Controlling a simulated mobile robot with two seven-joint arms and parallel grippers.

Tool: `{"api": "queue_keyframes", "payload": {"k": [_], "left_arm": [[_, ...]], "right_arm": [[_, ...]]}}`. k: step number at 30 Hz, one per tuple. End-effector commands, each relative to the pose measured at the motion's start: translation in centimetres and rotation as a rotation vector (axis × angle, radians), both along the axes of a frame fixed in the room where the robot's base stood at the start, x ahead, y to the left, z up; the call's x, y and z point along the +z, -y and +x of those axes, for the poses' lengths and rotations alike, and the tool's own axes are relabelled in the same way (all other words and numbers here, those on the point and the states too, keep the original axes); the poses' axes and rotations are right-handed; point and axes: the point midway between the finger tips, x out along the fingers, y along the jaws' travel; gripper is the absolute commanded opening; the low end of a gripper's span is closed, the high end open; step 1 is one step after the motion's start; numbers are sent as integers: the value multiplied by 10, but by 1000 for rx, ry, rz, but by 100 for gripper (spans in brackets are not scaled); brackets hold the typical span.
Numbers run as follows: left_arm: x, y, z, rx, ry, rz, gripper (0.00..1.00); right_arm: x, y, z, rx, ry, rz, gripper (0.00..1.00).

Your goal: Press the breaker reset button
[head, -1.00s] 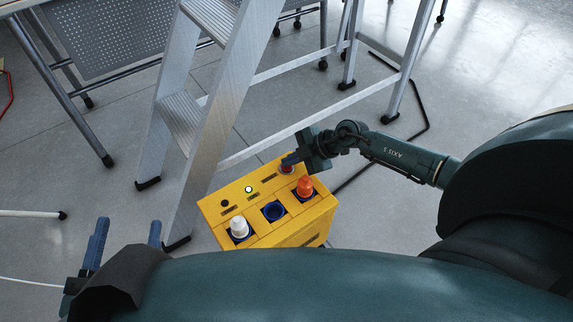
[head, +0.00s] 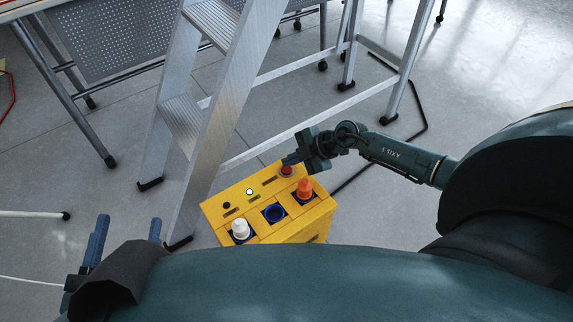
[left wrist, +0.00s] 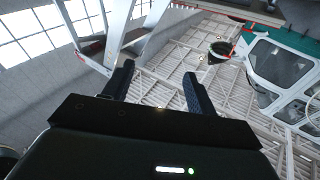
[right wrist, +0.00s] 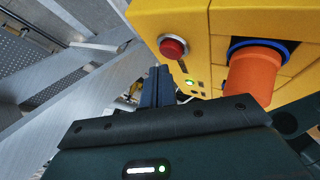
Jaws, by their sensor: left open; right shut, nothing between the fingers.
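A yellow box (head: 262,235) stands on the floor. A red round button (head: 287,170) sits at the far right of its top; it also shows large in the right wrist view (right wrist: 173,47). I cannot read its label. My right gripper (head: 289,160) is shut and empty, its fingertips just beside the red button, with a small gap visible in the right wrist view (right wrist: 158,72). My left gripper (head: 128,228) is open and empty at the lower left, away from the box.
An orange plug (head: 305,187), a blue socket (head: 274,212) and a white plug (head: 240,228) are on the box top, with a lit green lamp (head: 250,191). An aluminium ladder (head: 205,115) stands close behind the box. A perforated table (head: 125,35) is farther back.

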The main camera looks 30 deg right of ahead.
Motion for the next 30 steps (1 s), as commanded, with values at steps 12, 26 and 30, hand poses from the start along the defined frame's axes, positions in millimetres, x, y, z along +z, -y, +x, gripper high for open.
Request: {"api": "queue_keyframes", "payload": {"k": [12,26,30], "left_arm": [[-2,0,0,4,-4,10,57],[-24,-20,0,90,-314,78,57],[-23,-24,-5,97,-425,82,57]], "right_arm": [[0,0,0,-1,1,0,0],[33,0,0,-1,-1,0,0],[46,0,0,1,0,1,0]]}}
